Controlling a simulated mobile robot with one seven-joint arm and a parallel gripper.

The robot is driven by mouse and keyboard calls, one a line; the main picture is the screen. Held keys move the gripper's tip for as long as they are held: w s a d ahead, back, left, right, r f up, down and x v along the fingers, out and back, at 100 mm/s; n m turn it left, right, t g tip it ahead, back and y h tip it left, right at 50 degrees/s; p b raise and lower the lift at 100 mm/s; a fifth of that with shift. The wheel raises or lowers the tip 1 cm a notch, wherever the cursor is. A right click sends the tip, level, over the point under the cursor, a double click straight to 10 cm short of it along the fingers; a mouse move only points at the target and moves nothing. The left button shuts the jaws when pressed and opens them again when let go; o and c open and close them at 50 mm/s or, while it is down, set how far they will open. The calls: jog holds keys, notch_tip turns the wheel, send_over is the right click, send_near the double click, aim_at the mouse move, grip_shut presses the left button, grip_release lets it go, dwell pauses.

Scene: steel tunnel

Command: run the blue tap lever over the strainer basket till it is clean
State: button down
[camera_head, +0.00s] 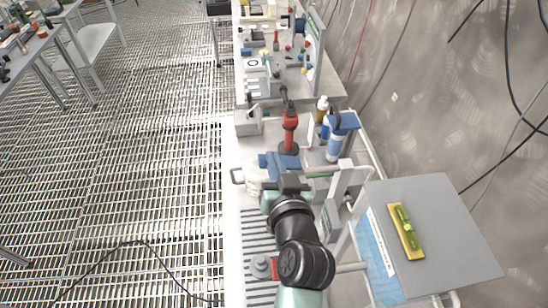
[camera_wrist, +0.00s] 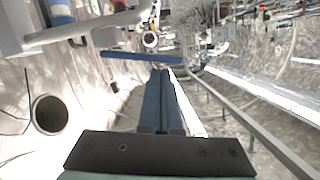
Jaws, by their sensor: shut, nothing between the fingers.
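My gripper (camera_wrist: 160,76) is shut and empty, its blue-grey fingers pressed together. In the head view my gripper (camera_head: 284,164) is over the bench beside blue parts that partly merge with its fingers. A flat blue bar (camera_wrist: 140,56), which looks like the tap lever, lies crosswise just beyond the fingertips in the wrist view. I cannot tell whether the fingers touch it. A pale basin-like surface with a round dark opening (camera_wrist: 48,114) is at the left of the wrist view. I cannot make out the strainer basket for certain in either view.
A red upright tool (camera_head: 290,130) and a blue-and-white cylinder (camera_head: 335,142) stand beyond my gripper. A grey panel (camera_head: 450,235) holding a yellow level (camera_head: 405,232) is at the right. Bench clutter is farther back. The grated floor (camera_head: 130,160) at left is mostly open.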

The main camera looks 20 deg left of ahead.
jog(key=shift+a+f, duration=0.1)
jog(key=shift+f, duration=0.15)
jog(key=b, duration=0.1)
jog(key=f+n+b, duration=0.1)
jog(key=a+f+n+b, duration=0.1)
jog(key=shift+s+h, duration=0.25)
jog(key=shift+h, duration=0.05)
dwell(2.6)
notch_tip(320, 180, up, 10)
jog(key=b, duration=0.1)
dwell(0.4)
dwell(1.4)
